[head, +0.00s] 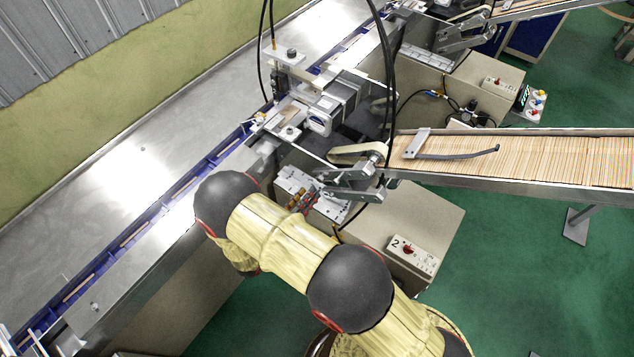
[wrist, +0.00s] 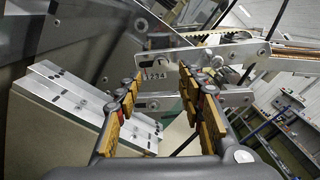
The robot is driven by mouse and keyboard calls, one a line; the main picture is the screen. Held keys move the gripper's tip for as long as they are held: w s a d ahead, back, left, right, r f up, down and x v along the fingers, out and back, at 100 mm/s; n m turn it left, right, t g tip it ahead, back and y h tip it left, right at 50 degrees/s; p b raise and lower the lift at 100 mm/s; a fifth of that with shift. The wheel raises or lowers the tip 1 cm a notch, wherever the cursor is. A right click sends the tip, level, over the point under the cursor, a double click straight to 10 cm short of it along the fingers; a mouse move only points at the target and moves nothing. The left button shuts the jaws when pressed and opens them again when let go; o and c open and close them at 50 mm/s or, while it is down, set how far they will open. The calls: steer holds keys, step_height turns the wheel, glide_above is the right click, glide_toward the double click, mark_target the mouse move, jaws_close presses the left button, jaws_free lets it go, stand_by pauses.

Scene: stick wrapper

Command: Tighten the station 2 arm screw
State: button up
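The station 2 arm (head: 352,184) is a pair of grey metal plates at the near end of the stick conveyor. In the wrist view its upper plate (wrist: 190,62) and lower plate (wrist: 232,97) cross ahead of my gripper (wrist: 160,84), with small marks on the upper plate's left end. Round bolt heads or holes show on the plates; I cannot tell which is the arm screw. My gripper is open, its two yellow-padded fingers apart with nothing seen between them. The fingertips overlap the plates in view; contact is not clear. In the head view my arm mostly hides the gripper.
A stick-filled conveyor (head: 520,158) runs off to the right. A white slotted bracket (wrist: 88,100) lies left of my gripper. A control box marked 2 (head: 411,256) sits on the beige cabinet. Black cables hang over the machine.

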mark_target(319, 180)
steer(key=x, duration=0.6)
steer(key=shift+d, duration=0.1)
steer(key=shift+c, duration=1.1)
steer(key=c, duration=0.7)
jaws_close()
